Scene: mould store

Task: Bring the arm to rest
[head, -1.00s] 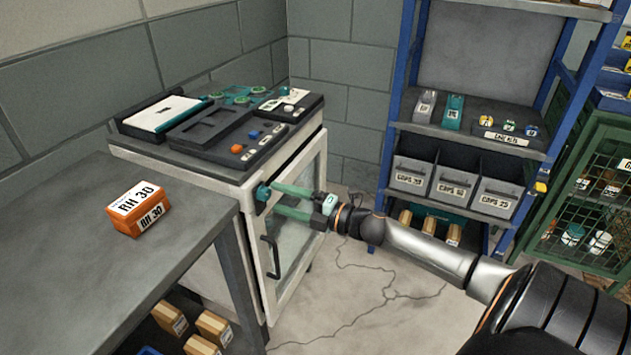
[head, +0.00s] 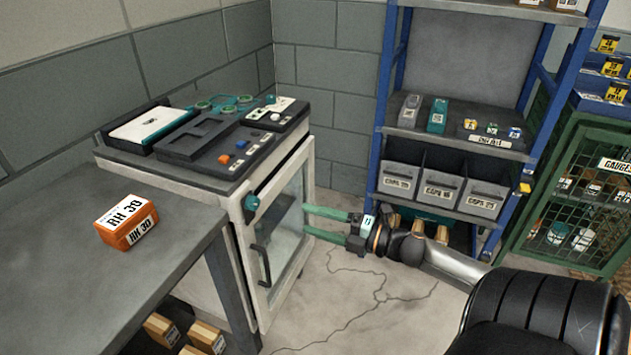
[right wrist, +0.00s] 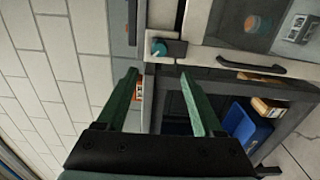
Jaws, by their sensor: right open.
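My right gripper (head: 306,222) is open and empty, with two green fingers pointing left toward the front of the white cabinet (head: 236,243). Its fingers also show in the right wrist view (right wrist: 160,88), apart from each other with nothing between them. The cabinet has a glass door, a dark bar handle (head: 262,268) and a teal knob (head: 252,202). In the head view the fingertips are to the right of the knob and apart from it. The knob also shows beyond the fingers in the right wrist view (right wrist: 158,48). My left gripper is not in view.
An orange box marked RH 30 (head: 126,222) sits on the grey bench (head: 60,275) at left. Dark trays (head: 196,138) lie on the cabinet top. A blue shelf rack (head: 376,140) and a green mesh cage (head: 528,205) stand at right. The floor before the cabinet is clear.

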